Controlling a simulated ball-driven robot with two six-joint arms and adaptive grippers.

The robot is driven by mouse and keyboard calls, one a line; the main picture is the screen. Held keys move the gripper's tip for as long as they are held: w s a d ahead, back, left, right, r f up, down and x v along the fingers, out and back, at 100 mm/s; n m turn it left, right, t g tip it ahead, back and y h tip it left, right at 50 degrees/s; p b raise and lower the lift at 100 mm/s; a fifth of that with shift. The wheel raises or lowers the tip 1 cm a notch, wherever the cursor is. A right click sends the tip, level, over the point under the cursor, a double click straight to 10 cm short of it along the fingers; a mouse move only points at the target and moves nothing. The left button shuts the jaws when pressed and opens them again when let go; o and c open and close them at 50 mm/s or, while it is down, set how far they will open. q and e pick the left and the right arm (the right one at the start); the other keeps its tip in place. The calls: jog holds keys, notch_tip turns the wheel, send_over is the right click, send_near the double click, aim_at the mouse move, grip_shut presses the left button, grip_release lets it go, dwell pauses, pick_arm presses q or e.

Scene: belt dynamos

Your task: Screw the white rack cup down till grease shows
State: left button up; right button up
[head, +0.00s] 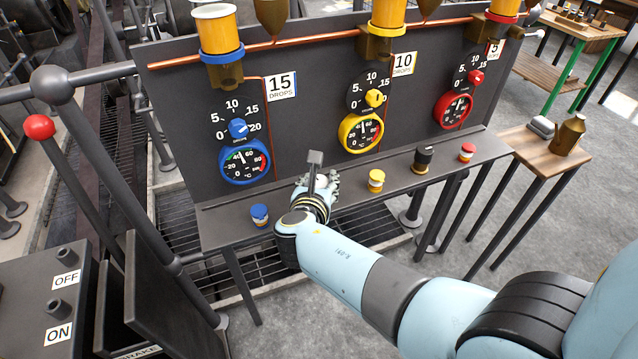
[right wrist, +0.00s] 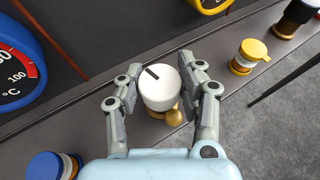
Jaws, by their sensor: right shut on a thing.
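The white rack cup (right wrist: 158,92) stands on the rack shelf, with a dark stripe across its top. My right gripper (right wrist: 160,75) has its fingers around the cup, one on each side, and is shut on it. An ochre, rounded bit (right wrist: 173,117) shows low at the cup's front; I cannot tell whether it is grease or part of the fitting. My left gripper is not in view.
A blue cup (head: 260,214) stands left on the shelf (head: 285,207); a yellow cup (head: 376,180), a black cup (head: 423,158) and a red cup (head: 467,151) stand to the right. The dark panel (head: 310,110) with dials rises behind. A red-knobbed lever (head: 39,127) is far left.

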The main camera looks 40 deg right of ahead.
jog(key=shift+w+r, duration=0.1)
dwell(0.3)
jog(key=o, duration=1.2)
